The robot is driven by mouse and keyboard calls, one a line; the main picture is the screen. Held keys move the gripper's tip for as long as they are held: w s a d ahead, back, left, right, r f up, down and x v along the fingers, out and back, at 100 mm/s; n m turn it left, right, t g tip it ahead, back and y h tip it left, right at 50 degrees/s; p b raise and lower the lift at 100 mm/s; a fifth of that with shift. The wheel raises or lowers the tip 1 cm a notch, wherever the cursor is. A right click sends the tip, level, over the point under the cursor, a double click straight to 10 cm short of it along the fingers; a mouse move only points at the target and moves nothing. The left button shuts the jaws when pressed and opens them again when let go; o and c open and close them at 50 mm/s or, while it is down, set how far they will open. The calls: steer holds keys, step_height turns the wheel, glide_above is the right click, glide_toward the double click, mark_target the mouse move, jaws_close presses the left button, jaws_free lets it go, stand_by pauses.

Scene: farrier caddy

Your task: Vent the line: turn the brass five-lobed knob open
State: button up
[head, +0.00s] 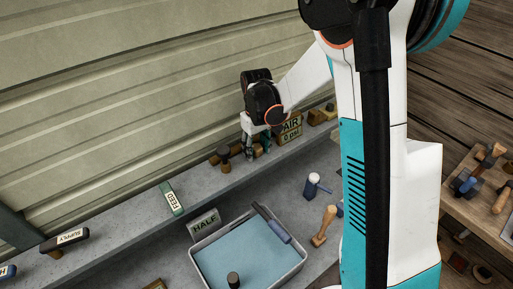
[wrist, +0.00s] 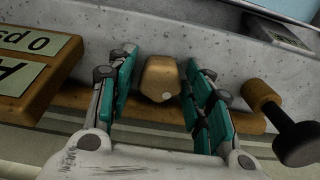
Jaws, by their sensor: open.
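The brass knob (wrist: 161,80) shows in the wrist view as a brown-gold block with a pale spot, in front of a brass pipe (wrist: 75,107). Its lobes cannot be made out from this angle. My gripper (wrist: 159,62) is open, with one teal-padded finger on each side of the knob and a visible gap at both sides. In the head view my gripper (head: 256,153) points down at the ledge beside the AIR gauge block (head: 290,129), and its fingers largely hide the knob.
The gauge block reading 0 psi (wrist: 32,70) stands close at left in the wrist view. A black-handled brass valve (wrist: 297,140) is close at right. On the ledge are FEED (head: 172,198) and SUPPLY (head: 66,240) handles. A blue-lined tray (head: 212,258) lies below.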

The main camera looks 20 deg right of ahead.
steer(key=c, duration=1.1)
steer(key=shift+n+b, duration=0.55)
steer(key=shift+n, duration=1.25)
